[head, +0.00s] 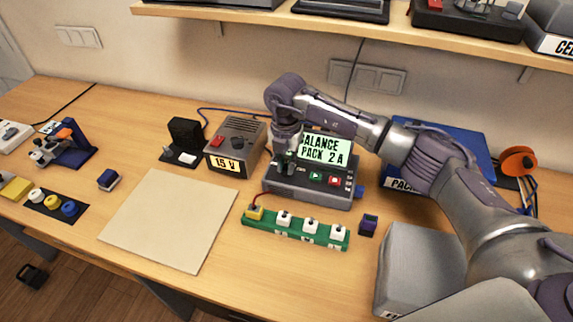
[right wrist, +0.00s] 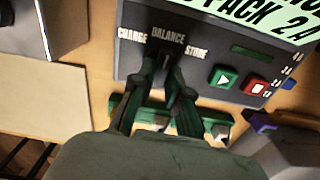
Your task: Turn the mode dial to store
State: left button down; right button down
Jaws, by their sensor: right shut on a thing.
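The grey charger (head: 318,188) stands near the back middle of the bench. Its screen (head: 325,149) reads "BALANCE PACK 2 A". In the right wrist view its panel (right wrist: 145,15) carries the labels CHARGE, BALANCE and STORE around the dark mode dial (right wrist: 170,62). My right gripper (head: 288,160) reaches down onto the panel's left part. In the right wrist view its fingers (right wrist: 165,72) are shut on the dial, just below the BALANCE label. The fingers hide much of the dial, so its pointer is not clear. My left gripper is not in view.
A green strip (head: 280,233) with white blocks and one yellow block lies in front of the charger. A beige mat (head: 170,218) lies left. A shelf (head: 385,30) runs above.

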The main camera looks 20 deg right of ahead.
jog(key=m, duration=0.5)
jog(key=shift+w+a+m, duration=0.1)
jog(key=shift+w+m, duration=0.05)
jog(key=shift+m, duration=0.15)
jog(key=m, duration=0.5)
jog(key=shift+w+r+m, duration=0.1)
jog(key=shift+w+m, duration=0.1)
jog(key=shift+m, duration=0.1)
jog(key=c, duration=1.1)
grip_release()
jog(key=shift+c, duration=0.2)
notch_tip(320, 180, up, 12)
